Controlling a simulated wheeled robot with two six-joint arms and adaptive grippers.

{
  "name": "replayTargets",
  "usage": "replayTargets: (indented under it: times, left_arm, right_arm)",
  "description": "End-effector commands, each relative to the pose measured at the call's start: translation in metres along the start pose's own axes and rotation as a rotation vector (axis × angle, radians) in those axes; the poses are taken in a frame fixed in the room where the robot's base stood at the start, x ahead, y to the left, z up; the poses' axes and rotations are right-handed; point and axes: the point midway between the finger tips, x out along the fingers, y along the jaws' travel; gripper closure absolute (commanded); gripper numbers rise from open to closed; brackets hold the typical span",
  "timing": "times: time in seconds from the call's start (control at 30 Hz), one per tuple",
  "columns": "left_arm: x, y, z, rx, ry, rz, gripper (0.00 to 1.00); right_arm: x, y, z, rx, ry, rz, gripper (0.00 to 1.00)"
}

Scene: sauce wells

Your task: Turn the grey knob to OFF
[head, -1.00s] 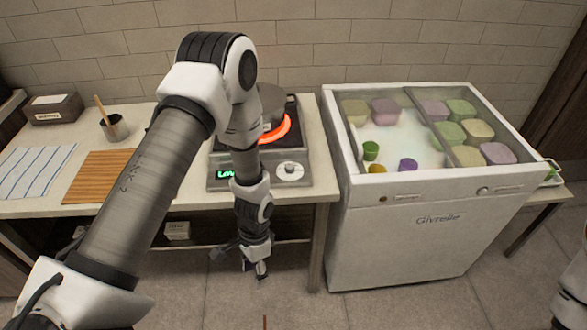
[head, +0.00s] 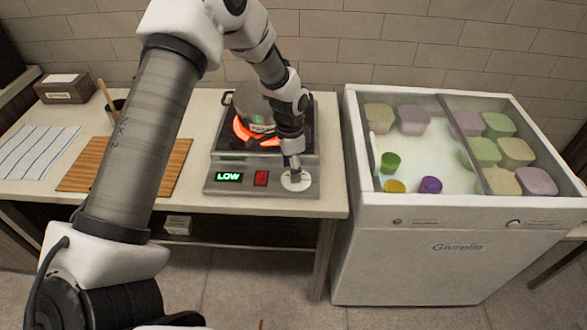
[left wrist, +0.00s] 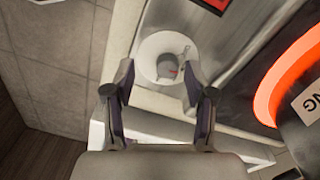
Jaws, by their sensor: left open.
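The grey knob (left wrist: 167,66) sits on a pale round dial plate (head: 297,181) at the front right of the hot plate (head: 213,187). In the head view my left gripper (head: 292,166) is just above the dial and hides most of the knob. In the left wrist view my left gripper (left wrist: 159,72) is open, its two fingers apart on either side of the knob. I cannot tell whether they touch it. The green display (head: 229,177) reads LOW. My right gripper is not in view.
A pot (head: 247,101) stands on the hot plate over a glowing orange ring (head: 241,131). A red switch (head: 261,178) is left of the dial. A wooden mat (head: 172,168) and striped cloth (head: 38,152) lie left. A white freezer (head: 420,255) stands right.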

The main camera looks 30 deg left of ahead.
Motion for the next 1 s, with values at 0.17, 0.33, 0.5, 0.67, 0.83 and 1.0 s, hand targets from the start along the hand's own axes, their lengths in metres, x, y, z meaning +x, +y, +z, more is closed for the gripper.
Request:
replayTargets:
  times: [0.17, 0.33, 0.5, 0.67, 0.83, 1.0]
  left_arm:
    - [0.022, -0.001, -0.002, 0.002, -0.003, 0.0, 0.45]
    - [0.024, -0.001, -0.002, 0.002, -0.003, 0.0, 0.45]
    - [0.024, -0.001, -0.002, 0.001, -0.002, 0.0, 0.84]
    - [0.024, -0.001, -0.001, 0.001, -0.004, 0.001, 1.0]
    - [0.025, -0.001, -0.001, 0.001, -0.004, 0.002, 1.0]
    - [0.025, 0.0, -0.001, -0.007, -0.004, 0.002, 1.0]
  right_arm:
    - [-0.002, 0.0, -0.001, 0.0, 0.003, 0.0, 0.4]
    - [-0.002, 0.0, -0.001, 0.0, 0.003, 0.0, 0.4]
    - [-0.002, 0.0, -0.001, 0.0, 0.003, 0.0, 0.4]
    - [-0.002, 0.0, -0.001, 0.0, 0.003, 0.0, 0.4]
    - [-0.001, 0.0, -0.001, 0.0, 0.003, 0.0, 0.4]
    - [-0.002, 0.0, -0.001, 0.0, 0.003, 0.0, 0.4]
